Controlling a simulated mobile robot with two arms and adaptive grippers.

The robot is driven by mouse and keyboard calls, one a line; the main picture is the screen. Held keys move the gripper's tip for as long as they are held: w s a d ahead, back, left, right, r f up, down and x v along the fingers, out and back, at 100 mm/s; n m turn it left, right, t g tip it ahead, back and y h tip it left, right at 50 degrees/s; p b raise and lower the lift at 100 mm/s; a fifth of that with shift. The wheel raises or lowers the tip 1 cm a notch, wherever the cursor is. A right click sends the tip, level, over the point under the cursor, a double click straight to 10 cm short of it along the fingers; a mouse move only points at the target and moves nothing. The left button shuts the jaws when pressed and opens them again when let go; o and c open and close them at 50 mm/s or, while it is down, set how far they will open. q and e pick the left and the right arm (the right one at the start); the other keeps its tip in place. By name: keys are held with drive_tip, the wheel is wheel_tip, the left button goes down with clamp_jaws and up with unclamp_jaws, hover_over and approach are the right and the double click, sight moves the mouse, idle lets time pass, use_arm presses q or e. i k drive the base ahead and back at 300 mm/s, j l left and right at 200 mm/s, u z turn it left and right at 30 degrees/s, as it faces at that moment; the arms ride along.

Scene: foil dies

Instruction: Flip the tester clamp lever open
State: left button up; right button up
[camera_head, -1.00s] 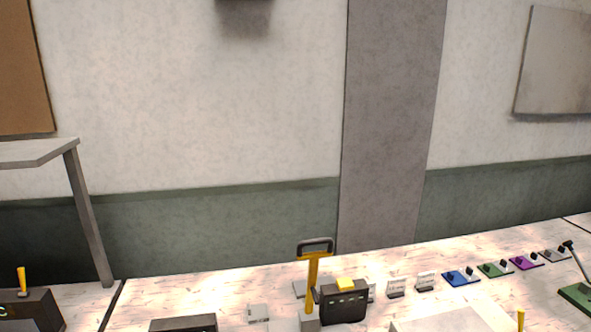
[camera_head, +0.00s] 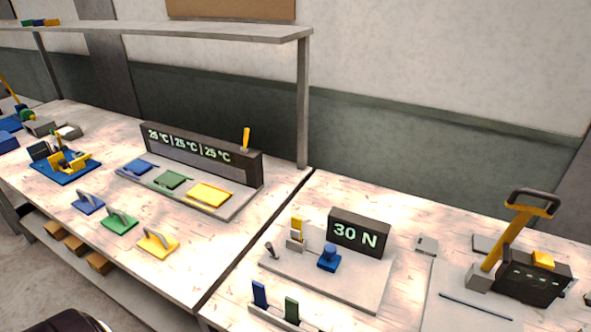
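A plate (camera_head: 340,288) with a dark display box (camera_head: 359,232) reading "30 N" stands on the right-hand bench; it looks like the tester. A small grey clamp (camera_head: 296,244) with an upright yellow lever (camera_head: 297,226) sits at the plate's left. A blue block (camera_head: 329,257) and a small dark knob or stick (camera_head: 271,250) are beside it. I cannot tell from the lever alone whether the clamp is shut. Neither of my grippers shows in the view.
A yellow lever press (camera_head: 512,237) with a dark handle stands at right. A rack with blue and green pieces (camera_head: 277,306) is in front of the tester. The left bench holds a heater plate (camera_head: 233,203), a display (camera_head: 198,153) and handled tools (camera_head: 119,221). A shelf post (camera_head: 303,105) rises behind.

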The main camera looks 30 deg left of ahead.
sight(268, 246)
drive_tip(key=k+u, duration=0.1)
drive_tip(key=u, duration=1.05)
